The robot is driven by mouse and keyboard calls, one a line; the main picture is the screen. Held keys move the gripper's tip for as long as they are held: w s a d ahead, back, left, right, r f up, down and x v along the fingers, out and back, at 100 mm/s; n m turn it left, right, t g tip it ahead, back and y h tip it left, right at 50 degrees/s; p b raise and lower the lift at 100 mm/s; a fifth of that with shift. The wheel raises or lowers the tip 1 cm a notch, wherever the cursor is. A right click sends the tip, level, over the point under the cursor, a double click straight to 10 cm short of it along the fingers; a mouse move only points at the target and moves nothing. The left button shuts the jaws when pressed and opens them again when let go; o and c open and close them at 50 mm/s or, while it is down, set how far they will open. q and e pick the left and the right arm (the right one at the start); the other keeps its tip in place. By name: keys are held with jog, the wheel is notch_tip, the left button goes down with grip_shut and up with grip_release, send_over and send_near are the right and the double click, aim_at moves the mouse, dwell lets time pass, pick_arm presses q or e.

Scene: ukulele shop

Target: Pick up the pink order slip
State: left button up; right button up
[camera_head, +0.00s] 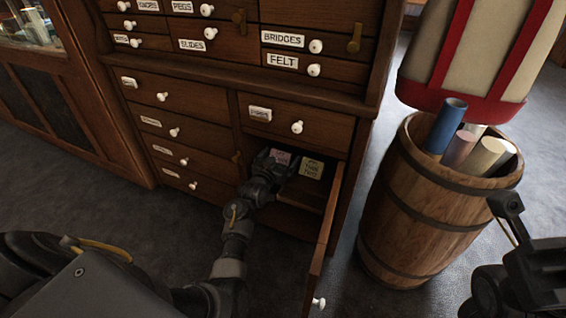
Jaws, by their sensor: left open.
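A small pink slip (281,157) shows inside the open compartment low in the wooden cabinet. A yellowish slip (311,168) with dark writing is just to its right. My left gripper (270,163) is open at the compartment's mouth, right by the pink slip, and partly covers it. I cannot tell whether the fingers touch the slip. My right arm is at the lower right, with a dark end part (507,207) in front of the barrel; its jaws cannot be made out.
The compartment's door (328,232) stands open toward me, right of my left arm. Labelled drawers (187,88) with white knobs surround the compartment. A wooden barrel (408,215) with coloured rolls stands at the right. Grey floor lies between cabinet and barrel.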

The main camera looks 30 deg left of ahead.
pick_arm(q)
jog(key=c, duration=1.1)
jog(key=shift+o, duration=0.2)
jog(key=shift+r, duration=0.1)
